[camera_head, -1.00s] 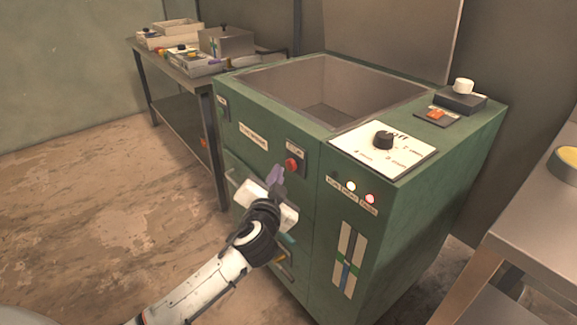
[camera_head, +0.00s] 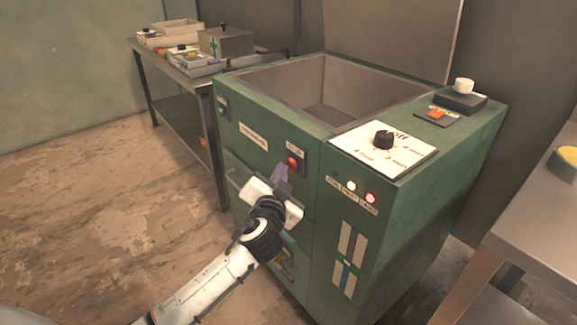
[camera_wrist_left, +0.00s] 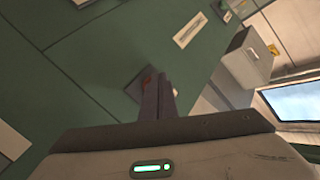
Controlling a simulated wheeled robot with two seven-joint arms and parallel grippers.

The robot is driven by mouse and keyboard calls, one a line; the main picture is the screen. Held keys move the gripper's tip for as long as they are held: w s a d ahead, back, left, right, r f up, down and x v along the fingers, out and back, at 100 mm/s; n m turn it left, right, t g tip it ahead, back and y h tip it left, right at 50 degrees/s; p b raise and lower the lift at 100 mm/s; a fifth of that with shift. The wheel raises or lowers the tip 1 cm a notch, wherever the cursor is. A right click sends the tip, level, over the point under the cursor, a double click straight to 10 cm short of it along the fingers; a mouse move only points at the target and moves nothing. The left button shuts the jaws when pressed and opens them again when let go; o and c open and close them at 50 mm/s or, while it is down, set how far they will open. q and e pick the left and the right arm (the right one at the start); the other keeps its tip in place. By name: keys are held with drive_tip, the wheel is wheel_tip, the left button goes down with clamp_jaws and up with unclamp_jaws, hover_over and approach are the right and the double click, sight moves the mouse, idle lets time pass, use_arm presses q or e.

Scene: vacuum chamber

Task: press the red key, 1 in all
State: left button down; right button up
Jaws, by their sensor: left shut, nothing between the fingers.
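The red key (camera_head: 292,163) is a round red button on a dark plate on the green machine's front. In the left wrist view a small reddish part of it (camera_wrist_left: 147,78) shows behind the fingers; the rest is hidden. My left gripper (camera_head: 280,170) is shut and empty, its purple-grey fingers just below and left of the key in the head view. In the left wrist view its fingertips (camera_wrist_left: 158,82) overlap the key's plate. I cannot tell whether they touch the key. My right gripper is not in view.
The green machine (camera_head: 270,195) has an open basin on top, a black dial (camera_head: 383,139), an orange rocker switch (camera_head: 436,114) and lit lamps (camera_head: 370,198). A metal side table (camera_head: 200,70) with boxes stands behind left. Another table (camera_head: 530,225) stands at right.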

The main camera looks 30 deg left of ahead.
use_arm(q)
drive_tip(key=shift+w+d, duration=0.1)
drive_tip(key=shift+w, duration=0.2)
idle(0.4)
drive_tip(key=shift+s, duration=0.1)
drive_tip(key=shift+s+a, duration=0.3)
drive_tip(key=shift+s, duration=0.45)
drive_tip(key=shift+p, duration=0.3)
drive_tip(key=s, duration=0.1)
drive_tip(key=s+a, duration=0.1)
drive_tip(key=s, duration=0.1)
drive_tip(key=s+a+p, duration=0.1)
drive_tip(key=shift+s, duration=0.3)
drive_tip(key=shift+d, duration=0.1)
